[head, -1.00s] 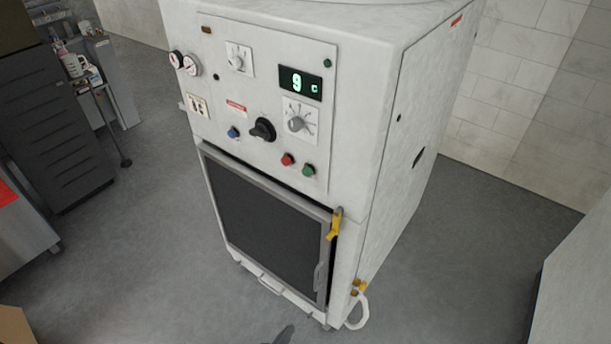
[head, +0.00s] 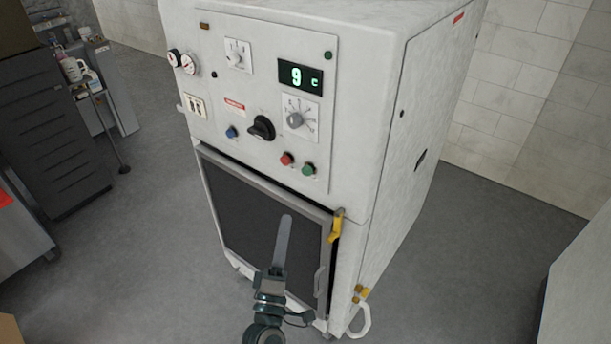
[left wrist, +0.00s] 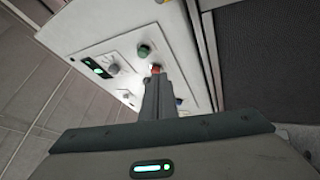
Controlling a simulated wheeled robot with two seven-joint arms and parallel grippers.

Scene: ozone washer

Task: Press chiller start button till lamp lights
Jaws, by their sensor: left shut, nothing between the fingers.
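The white chiller cabinet (head: 385,120) stands upright with a control panel (head: 215,70) on its front. Low on the panel are a red button (head: 286,158) and a green button (head: 308,168); they also show in the left wrist view, red (left wrist: 156,68) and green (left wrist: 145,51). A small green lamp (head: 327,55) at the panel's top right looks dull. A small amber lamp (head: 204,25) is at the top left. My left gripper (head: 286,220) is shut and empty, in front of the dark lower grille, below the buttons in the head view. My right gripper is out of view.
The panel also carries a display (head: 300,77) reading 9 C, a black rotary switch (head: 261,129), a blue button (head: 231,132) and gauges (head: 189,64). A yellow latch (head: 337,226) sits by the grille's right edge. Grey floor (head: 450,260) is free at right.

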